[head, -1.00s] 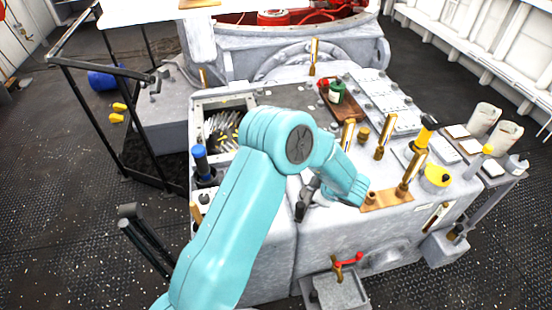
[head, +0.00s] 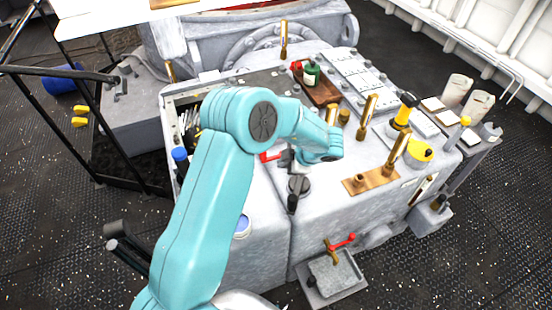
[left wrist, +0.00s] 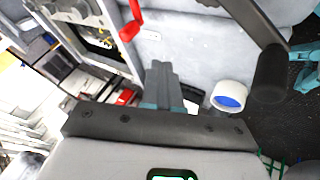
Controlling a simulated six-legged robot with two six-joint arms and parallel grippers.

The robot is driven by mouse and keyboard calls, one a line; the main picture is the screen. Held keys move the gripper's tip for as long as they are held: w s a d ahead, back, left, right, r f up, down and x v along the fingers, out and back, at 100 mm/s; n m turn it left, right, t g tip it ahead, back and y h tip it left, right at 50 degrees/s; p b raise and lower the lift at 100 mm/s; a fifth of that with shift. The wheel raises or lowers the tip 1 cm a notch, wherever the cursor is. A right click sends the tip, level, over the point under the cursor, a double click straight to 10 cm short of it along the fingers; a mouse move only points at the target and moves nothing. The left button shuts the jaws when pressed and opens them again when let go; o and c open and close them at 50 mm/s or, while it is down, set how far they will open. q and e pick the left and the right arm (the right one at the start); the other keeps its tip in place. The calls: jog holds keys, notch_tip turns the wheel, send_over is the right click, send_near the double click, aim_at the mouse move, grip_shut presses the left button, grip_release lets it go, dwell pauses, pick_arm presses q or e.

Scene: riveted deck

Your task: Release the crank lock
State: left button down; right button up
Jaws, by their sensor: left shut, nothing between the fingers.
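My left gripper (head: 290,163) is shut and empty, low over the front part of the grey machine top; my forearm partly covers it. In the left wrist view its closed fingers (left wrist: 162,80) point at the pale surface, apart from everything near them. A crank arm with a black handle (left wrist: 270,75) stands to their right; in the head view the dark handle (head: 293,200) is just below the gripper. A red lever (left wrist: 130,25) is ahead and left of the fingers; a red piece (head: 270,156) shows beside the gripper. I cannot tell which part is the lock. My right gripper is out of view.
A white-rimmed blue cap (left wrist: 230,96) sits between fingers and crank. Upright brass levers (head: 368,107), a brown tray (head: 318,88) and a yellow-topped can (head: 420,150) stand to the right. A red-handled valve (head: 340,243) is at the front. A dark railing (head: 60,73) is at left.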

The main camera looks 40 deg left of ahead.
pick_arm(q)
jog(key=x, duration=0.9)
jog(key=shift+s, duration=0.15)
jog(key=shift+w+a+r+p, duration=0.1)
jog(key=shift+w+a+p, duration=0.65)
jog(key=shift+a, duration=0.45)
jog(key=shift+w+a, duration=0.3)
jog(key=shift+w, duration=0.1)
jog(key=shift+w+a, duration=0.1)
jog(key=shift+a, duration=0.05)
